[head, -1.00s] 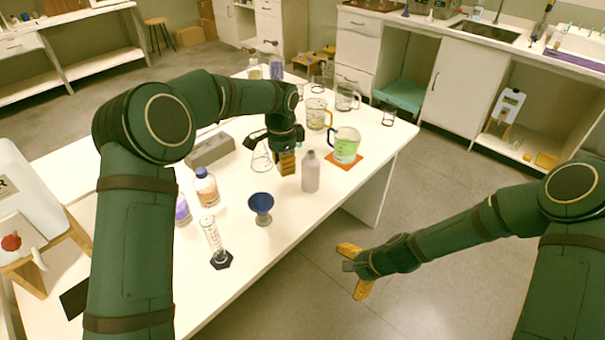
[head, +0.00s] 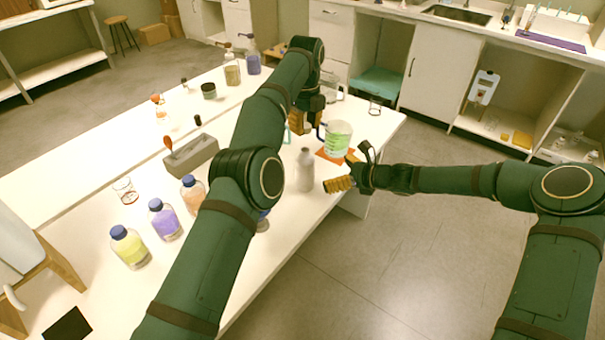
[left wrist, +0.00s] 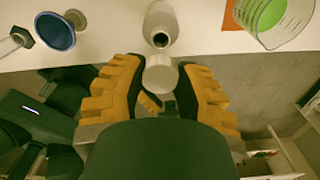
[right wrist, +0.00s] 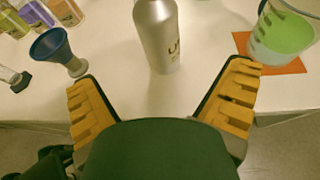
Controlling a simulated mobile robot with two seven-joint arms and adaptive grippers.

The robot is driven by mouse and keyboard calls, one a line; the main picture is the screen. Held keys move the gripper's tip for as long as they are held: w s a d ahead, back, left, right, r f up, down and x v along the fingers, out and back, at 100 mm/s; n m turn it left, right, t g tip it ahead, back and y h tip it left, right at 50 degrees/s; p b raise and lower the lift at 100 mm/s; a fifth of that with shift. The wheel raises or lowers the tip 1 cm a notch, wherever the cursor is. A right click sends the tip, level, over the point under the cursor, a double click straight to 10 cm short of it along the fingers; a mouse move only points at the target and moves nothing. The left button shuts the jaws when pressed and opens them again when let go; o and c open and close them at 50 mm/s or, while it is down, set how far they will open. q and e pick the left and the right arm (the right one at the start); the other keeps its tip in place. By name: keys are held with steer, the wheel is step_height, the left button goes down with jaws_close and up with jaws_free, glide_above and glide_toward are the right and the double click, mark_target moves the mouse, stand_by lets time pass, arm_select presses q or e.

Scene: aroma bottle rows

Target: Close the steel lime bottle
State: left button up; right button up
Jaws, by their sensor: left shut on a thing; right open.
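The steel lime bottle (head: 305,170) stands upright near the table's front edge, a grey-silver bottle with lettering on its side. In the left wrist view its mouth (left wrist: 160,40) is open and dark. My left gripper (left wrist: 160,68) is shut on a pale round cap (left wrist: 160,76), which appears close to the mouth but apart from it. In the head view my left gripper (head: 306,116) is behind the bottle, partly hidden by my arm. My right gripper (right wrist: 162,88) is open and empty, its fingers either side of the bottle body (right wrist: 160,35), which is ahead of the fingertips.
A beaker of green liquid (head: 338,140) stands on an orange mat (head: 328,157) right of the bottle. A blue funnel-like vessel (right wrist: 52,46) is to its left. Several blue-capped bottles (head: 165,219) line the left side. A grey block (head: 190,157) lies behind them.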

mark_target(303, 170)
steer(key=x, duration=1.2)
steer(key=shift+s, duration=0.1)
steer(key=c, duration=1.4)
arm_select(q)
steer(key=shift+w+f, duration=0.1)
steer(key=shift+f, duration=2.35)
